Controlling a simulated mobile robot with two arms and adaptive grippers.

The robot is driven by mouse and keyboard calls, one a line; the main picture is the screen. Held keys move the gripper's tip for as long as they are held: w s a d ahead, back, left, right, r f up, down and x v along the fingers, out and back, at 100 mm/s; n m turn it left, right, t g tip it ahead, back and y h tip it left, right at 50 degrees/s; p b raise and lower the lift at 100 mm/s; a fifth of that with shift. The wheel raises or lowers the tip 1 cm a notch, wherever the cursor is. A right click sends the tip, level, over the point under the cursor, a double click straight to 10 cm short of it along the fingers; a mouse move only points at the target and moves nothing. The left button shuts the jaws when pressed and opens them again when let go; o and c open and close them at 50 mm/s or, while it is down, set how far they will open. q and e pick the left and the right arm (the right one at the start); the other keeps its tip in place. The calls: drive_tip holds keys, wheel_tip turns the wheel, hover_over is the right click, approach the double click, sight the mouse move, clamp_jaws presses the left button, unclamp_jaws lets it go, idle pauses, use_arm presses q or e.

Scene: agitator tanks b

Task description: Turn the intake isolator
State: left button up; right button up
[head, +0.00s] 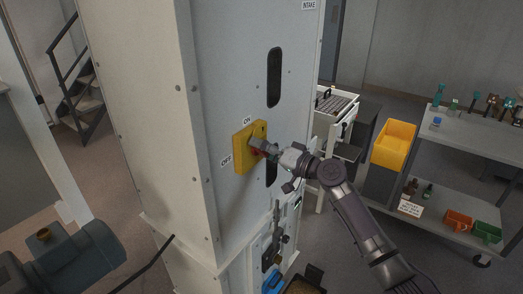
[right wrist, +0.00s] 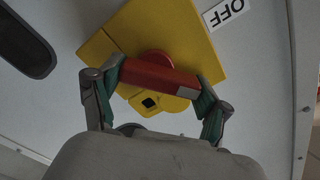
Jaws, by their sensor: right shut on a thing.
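The intake isolator is a yellow plate (head: 241,158) on the side of the tall grey cabinet, with an ON label (head: 247,120) above it and an OFF label (head: 226,161) at its left. My right gripper (head: 262,148) is at the plate and covers much of the handle. In the right wrist view, the yellow plate (right wrist: 188,35) carries a red handle (right wrist: 158,75), and my right gripper (right wrist: 162,88) is shut on it, one finger at each end. The OFF label (right wrist: 224,12) shows upside down there. My left gripper is not in view.
The cabinet (head: 155,110) has dark slots (head: 274,77) and a lower lever (head: 276,225). A grey cart (head: 460,150) with a yellow bin (head: 394,143) and several small items stands at right. A dark motor (head: 70,262) is at lower left. Floor shows between cabinet and cart.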

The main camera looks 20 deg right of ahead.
drive_tip(key=m, duration=0.3)
drive_tip(key=shift+d+m+p, duration=0.15)
drive_tip(key=shift+m+p, duration=0.15)
drive_tip(key=shift+p, duration=0.05)
drive_tip(key=shift+w+d+m+p, duration=0.15)
drive_tip(key=shift+m+p, duration=0.5)
drive_tip(key=shift+m, duration=1.25)
drive_tip(key=shift+f, duration=0.1)
drive_tip(key=o, duration=1.1)
drive_tip(key=v, duration=1.2)
